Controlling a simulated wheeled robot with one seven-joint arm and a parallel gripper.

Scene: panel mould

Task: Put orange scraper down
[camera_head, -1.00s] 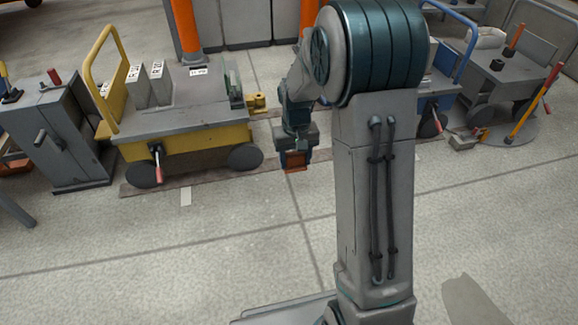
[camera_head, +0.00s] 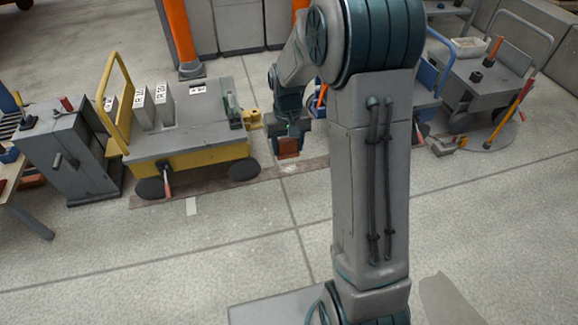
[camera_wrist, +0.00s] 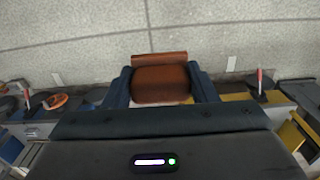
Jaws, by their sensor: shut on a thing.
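The orange scraper (camera_wrist: 160,84) sits between the two dark fingers of my gripper (camera_wrist: 162,88) in the wrist view. My gripper is shut on it. In the head view the orange scraper (camera_head: 288,147) shows as a small orange block at the lower end of my gripper (camera_head: 288,150). It hangs above the floor, just right of the yellow cart (camera_head: 190,158). What lies directly under the scraper is hidden in the wrist view.
The yellow cart carries grey panels (camera_head: 153,106) and has a yellow handle. A grey cabinet (camera_head: 70,160) stands left of it. A blue-handled cart (camera_head: 425,95) and a grey cart (camera_head: 490,82) stand to the right. The front floor (camera_head: 200,260) is clear.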

